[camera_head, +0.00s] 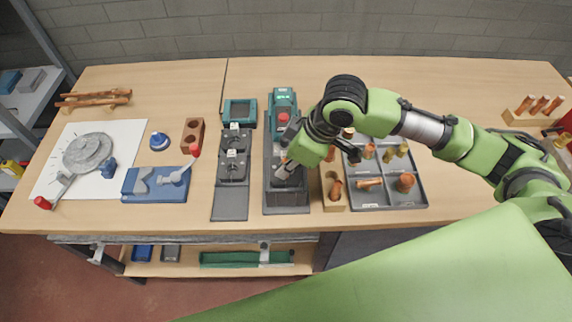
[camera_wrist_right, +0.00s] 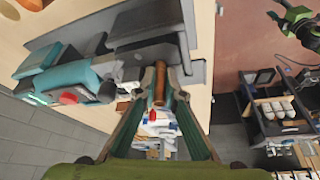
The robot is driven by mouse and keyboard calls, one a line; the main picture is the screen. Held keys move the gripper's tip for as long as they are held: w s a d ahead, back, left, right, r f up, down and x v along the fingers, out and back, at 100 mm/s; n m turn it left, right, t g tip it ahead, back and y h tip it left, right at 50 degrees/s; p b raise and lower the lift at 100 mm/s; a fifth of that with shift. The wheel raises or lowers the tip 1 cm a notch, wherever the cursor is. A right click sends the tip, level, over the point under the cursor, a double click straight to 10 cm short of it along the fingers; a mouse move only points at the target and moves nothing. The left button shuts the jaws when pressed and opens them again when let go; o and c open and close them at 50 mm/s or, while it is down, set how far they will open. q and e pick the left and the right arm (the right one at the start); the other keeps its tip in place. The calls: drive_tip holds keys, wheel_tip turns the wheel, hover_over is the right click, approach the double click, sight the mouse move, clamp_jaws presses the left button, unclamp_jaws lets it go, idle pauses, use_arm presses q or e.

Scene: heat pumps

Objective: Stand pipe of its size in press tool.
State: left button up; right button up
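The press tool (camera_head: 283,108) is teal with a red button and stands on a dark grey base (camera_head: 287,208) near the middle of the bench. It also shows at the left of the wrist view (camera_wrist_right: 72,93). My right gripper (camera_head: 284,167) is low over the front part of that base. In the wrist view its fingertips (camera_wrist_right: 160,85) are closed on a short copper pipe (camera_wrist_right: 160,84). The pipe lies close to the tool's grey jaw end; I cannot tell whether it touches. The head view hides the pipe. A green and black arm end, perhaps my left gripper (camera_wrist_right: 303,28), shows small in the wrist view.
A wooden block (camera_head: 333,202) with copper pieces stands just right of the press tool. A grey compartment tray (camera_head: 390,201) of fittings is beyond it. A second dark stand (camera_head: 231,204) is to the left. A wooden rack (camera_head: 522,120) holds pipes at far right.

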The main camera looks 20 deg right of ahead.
drive_tip(key=o, duration=0.5)
drive_tip(key=shift+f, duration=0.1)
drive_tip(key=shift+d, duration=0.1)
drive_tip(key=v, duration=1.2)
